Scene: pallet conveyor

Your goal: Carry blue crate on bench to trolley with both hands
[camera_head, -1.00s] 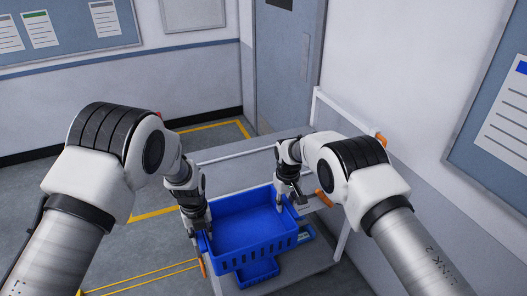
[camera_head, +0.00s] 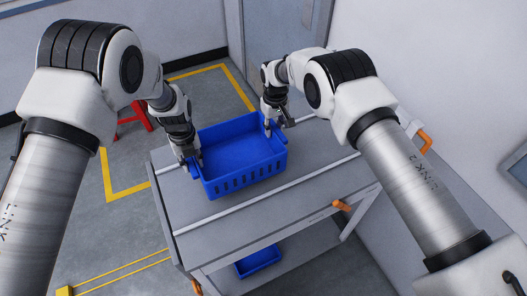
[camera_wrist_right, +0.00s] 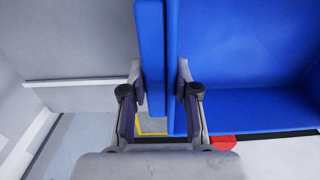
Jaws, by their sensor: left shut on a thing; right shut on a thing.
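The blue crate (camera_head: 250,174) is an open box with slotted walls, level over the far left part of the grey trolley top (camera_head: 300,190) in the head view. I cannot tell whether it touches that top. My left gripper (camera_head: 194,161) is shut on the crate's left side. My right gripper (camera_head: 270,128) is shut on its right side near the far corner. In the right wrist view my right gripper's fingers (camera_wrist_right: 159,95) straddle the crate's blue edge (camera_wrist_right: 153,55). The fingertips are partly hidden by the crate.
A smaller blue bin (camera_head: 259,262) sits on the trolley's lower shelf. Orange handles (camera_head: 341,206) stick out at the trolley's side. A red object (camera_head: 135,122) stands on the floor behind my left arm. The near and right parts of the trolley top are bare.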

